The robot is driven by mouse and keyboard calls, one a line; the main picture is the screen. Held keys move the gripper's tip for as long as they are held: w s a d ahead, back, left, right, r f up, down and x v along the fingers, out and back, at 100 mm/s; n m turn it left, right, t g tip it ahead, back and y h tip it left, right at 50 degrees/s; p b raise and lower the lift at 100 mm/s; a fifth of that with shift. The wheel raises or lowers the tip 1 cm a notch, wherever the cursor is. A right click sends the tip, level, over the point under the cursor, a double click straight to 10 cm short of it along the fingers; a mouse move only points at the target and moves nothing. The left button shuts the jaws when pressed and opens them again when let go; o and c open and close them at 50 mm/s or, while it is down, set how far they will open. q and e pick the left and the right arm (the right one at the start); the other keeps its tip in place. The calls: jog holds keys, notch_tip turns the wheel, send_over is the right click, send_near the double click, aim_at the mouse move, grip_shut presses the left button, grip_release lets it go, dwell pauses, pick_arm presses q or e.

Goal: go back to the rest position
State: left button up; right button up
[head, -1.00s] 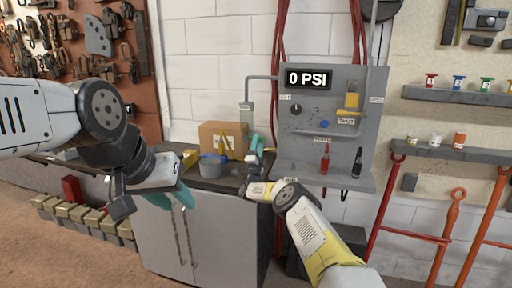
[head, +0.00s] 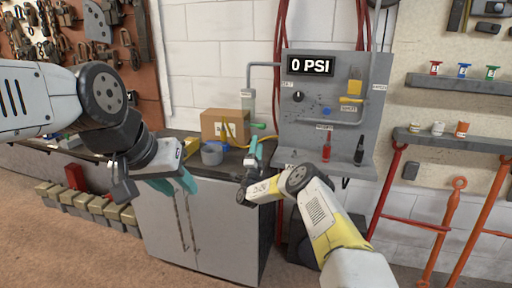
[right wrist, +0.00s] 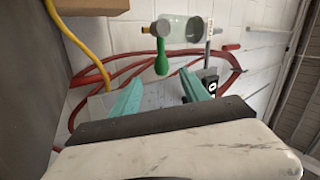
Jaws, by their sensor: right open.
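My left gripper (head: 176,184) is at the left of the head view, in front of the grey cabinet, its teal fingers pointing down to the right. Whether its fingers are apart cannot be told. My right gripper (head: 256,150) is above the right end of the cabinet top, near the grey panel. In the right wrist view its two teal fingers (right wrist: 158,95) stand wide apart with nothing between them.
The grey panel (head: 297,131) with a "0 PSI" display (head: 311,66) stands close by my right arm. Red hoses and a yellow hose (right wrist: 92,50) lie beyond the right gripper.

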jog(key=w+a+r+n+g+y, duration=0.1)
jog(key=a+r+n+y, duration=0.35)
jog(key=r, duration=0.35)
jog(key=w+a+r+n+g+y, duration=0.1)
jog(key=a+r+n+y, duration=0.2)
jog(key=r+n+y, duration=0.4)
jog(key=s+r+n+g, duration=0.4)
jog(key=s+r+g, duration=0.1)
jog(key=s+r, duration=0.35)
jog(key=s+d+r+n+g+h, duration=0.15)
jog(key=s+d, duration=0.25)
jog(key=s, duration=0.4)
jog(key=s+d+r+g+h, duration=0.15)
jog(key=s+d, duration=0.25)
jog(key=s, duration=0.4)
jog(key=s+d+n+g, duration=0.1)
jog(key=s+d+g, duration=0.25)
jog(key=s, duration=0.45)
jog(key=s+d+f+g, duration=0.2)
jog(key=s+d+f, duration=0.1)
jog(key=s, duration=1)
jog(key=s+d+f+g+h, duration=0.1)
jog(key=s+d+f, duration=0.3)
jog(key=s, duration=0.9)
jog(key=shift+s+f+g, duration=0.3)
jog(key=shift+f+g, duration=0.25)
